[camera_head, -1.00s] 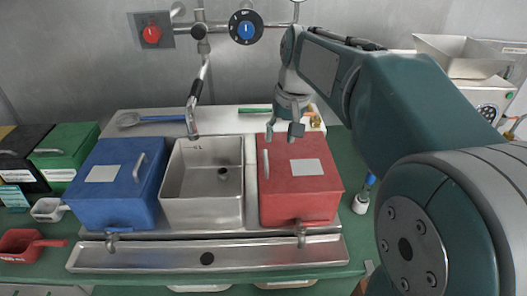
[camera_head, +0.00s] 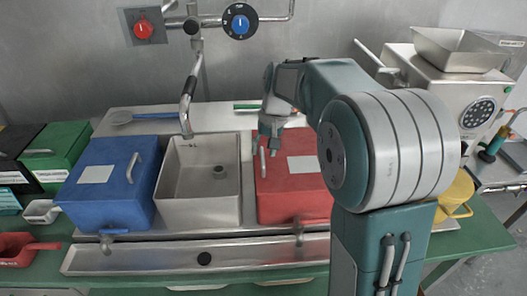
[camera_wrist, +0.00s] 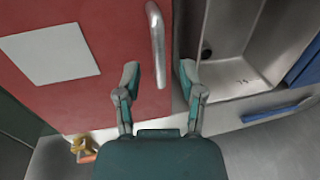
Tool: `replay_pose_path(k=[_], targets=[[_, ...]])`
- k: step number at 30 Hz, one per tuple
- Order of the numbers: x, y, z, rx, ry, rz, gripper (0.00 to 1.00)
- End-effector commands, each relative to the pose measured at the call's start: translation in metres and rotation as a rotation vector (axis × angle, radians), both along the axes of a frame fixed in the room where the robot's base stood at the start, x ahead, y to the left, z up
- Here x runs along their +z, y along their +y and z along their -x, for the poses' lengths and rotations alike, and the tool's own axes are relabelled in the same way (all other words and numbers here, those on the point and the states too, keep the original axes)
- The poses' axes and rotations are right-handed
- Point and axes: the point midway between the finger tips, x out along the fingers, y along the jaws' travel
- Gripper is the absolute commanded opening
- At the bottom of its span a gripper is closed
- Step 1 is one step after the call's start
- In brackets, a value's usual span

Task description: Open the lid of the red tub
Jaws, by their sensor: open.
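The red tub (camera_head: 292,205) stands right of the metal sink in the head view, its lid (camera_head: 292,182) closed flat. A metal bar handle (camera_head: 262,163) runs along the lid's left side, and a pale label lies on the lid. My gripper (camera_head: 264,149) is above the lid's left rear part, pointing down at the handle. In the wrist view my gripper (camera_wrist: 160,72) is open, with its two fingertips on either side of the near end of the handle (camera_wrist: 157,45). Nothing is held. Whether a finger touches the handle cannot be told. My arm hides the tub's right side.
The sink (camera_head: 202,180) and a blue tub (camera_head: 110,205) stand to the left. A faucet (camera_head: 187,100) rises behind the sink. A metal trough (camera_head: 190,255) runs along the front. A blue-handled utensil (camera_wrist: 278,110) lies on the rear counter. A yellow pitcher (camera_head: 455,195) stands at the right.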

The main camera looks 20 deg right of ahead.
Motion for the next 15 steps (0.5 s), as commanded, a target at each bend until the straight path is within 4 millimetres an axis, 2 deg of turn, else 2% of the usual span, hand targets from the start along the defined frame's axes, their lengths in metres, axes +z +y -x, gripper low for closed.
replay_pose_path(k=[4, 12, 14, 15], targets=[[-0.0101, 0.0021, 0.0000, 0.000, 0.000, 0.000, 0.51], [-0.0114, 0.0023, -0.0002, 0.000, -0.001, 0.000, 0.51], [-0.0113, 0.0023, -0.0002, 0.000, -0.001, 0.000, 0.24], [-0.0113, 0.0023, -0.0002, 0.000, -0.001, 0.000, 0.07]])
